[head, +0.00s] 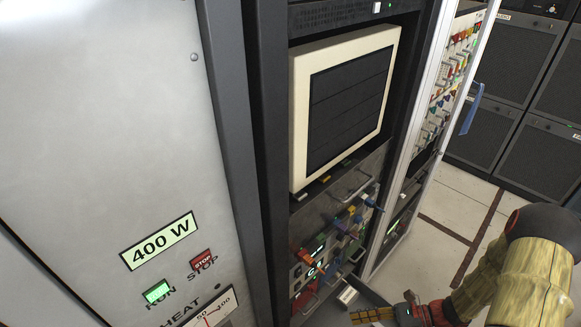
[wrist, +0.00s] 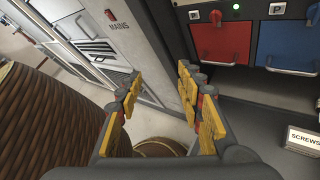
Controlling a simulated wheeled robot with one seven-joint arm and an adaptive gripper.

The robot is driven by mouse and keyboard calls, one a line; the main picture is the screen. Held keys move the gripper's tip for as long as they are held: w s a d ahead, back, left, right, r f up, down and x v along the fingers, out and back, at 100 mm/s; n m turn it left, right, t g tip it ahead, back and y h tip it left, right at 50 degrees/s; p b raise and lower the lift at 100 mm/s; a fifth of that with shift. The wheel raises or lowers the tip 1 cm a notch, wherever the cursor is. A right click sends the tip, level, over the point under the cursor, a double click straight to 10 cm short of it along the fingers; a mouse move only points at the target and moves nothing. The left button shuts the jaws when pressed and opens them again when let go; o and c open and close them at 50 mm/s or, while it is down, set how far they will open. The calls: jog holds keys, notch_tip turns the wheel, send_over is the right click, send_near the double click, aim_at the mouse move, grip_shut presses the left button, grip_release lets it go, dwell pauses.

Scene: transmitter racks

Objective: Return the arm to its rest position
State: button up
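My gripper (head: 372,316) is at the bottom edge of the head view, right of centre, low in front of the rack. Its arm, in a yellowish sleeve, comes in from the lower right. In the wrist view my gripper (wrist: 160,88) has its two yellow-padded fingers spread wide apart, with nothing between them. A grey post edge and some floor show behind the gap. The fingers appear apart from the red and blue drawer fronts beyond them.
A rack holds a cream-framed monitor (head: 345,105) above coloured connectors. A red drawer (wrist: 221,42) and blue drawer (wrist: 289,42) face the wrist camera. A SCREWS box (wrist: 303,140) sits right. A brown ribbed round shape (wrist: 45,120) fills the left. Floor (head: 450,205) lies open beyond.

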jog(key=s+d+r+n+g+h, duration=0.1)
jog(key=s+d+r+n+h, duration=0.15)
jog(key=r+n+h, duration=0.55)
jog(key=s+d+r+n+g+h, duration=0.1)
jog(key=s+d+r+n+h, duration=0.15)
jog(key=r+n, duration=0.8)
jog(key=s+a+r+n+t+h, duration=0.1)
jog(key=a+r+n+t, duration=0.1)
jog(key=r, duration=0.6)
jog(key=a+r+n+t+h, duration=0.2)
jog(key=a+r+n+t, duration=0.1)
jog(key=r, duration=0.6)
jog(key=shift+s+a+r+t+b, duration=0.2)
jog(key=shift+s+a+t+b, duration=0.25)
jog(key=shift+a+t, duration=0.45)
